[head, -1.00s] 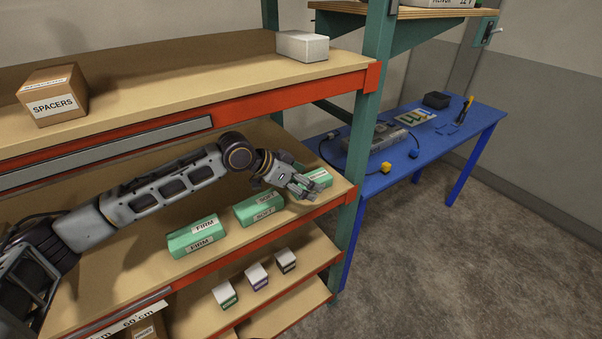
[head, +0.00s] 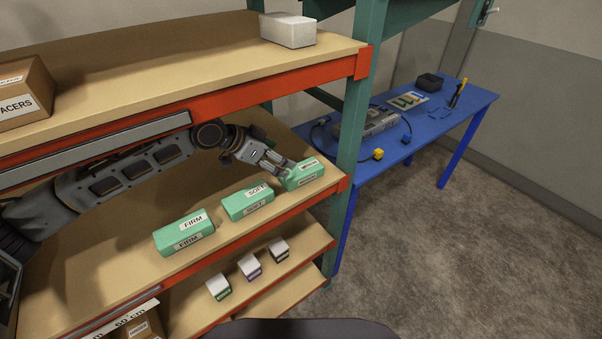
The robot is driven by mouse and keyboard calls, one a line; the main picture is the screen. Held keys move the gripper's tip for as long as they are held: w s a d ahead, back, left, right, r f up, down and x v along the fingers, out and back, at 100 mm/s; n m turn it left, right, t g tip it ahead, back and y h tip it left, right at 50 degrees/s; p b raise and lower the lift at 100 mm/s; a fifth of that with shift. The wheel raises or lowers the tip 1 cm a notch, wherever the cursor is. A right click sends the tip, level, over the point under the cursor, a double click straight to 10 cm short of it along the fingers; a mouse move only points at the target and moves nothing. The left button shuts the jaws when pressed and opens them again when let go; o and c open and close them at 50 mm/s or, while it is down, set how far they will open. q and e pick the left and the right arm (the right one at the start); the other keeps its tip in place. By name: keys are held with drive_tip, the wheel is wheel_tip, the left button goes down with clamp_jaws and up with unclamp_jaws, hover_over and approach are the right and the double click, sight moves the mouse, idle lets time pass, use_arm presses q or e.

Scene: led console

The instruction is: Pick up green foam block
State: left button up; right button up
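Three green foam blocks lie in a row on the middle shelf. The left block (head: 184,233) is labelled FIRM, the middle block (head: 248,202) appears to read SOFT, and the right block (head: 303,175) has a label too small to read. My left gripper (head: 278,166) reaches in from the left, with its fingers at the left end of the right block. The fingers overlap that block's edge in the picture; I cannot tell whether they grip it. The block rests on the shelf. My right gripper is not in view.
The shelf above has an orange front edge (head: 230,98) close over my arm, and holds a white box (head: 288,30) and a SPACERS carton (head: 24,97). Several small boxes (head: 249,266) sit below. A green post (head: 352,140) and blue table (head: 452,112) stand right.

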sight(301, 169)
use_arm(q)
drive_tip(key=shift+p+x, duration=0.3)
drive_tip(key=shift+x, duration=3.15)
drive_tip(key=shift+p+x, duration=0.55)
drive_tip(key=shift+x, duration=2.05)
drive_tip(key=shift+w+a, duration=0.1)
drive_tip(key=shift+a, duration=0.05)
drive_tip(key=c, duration=0.8)
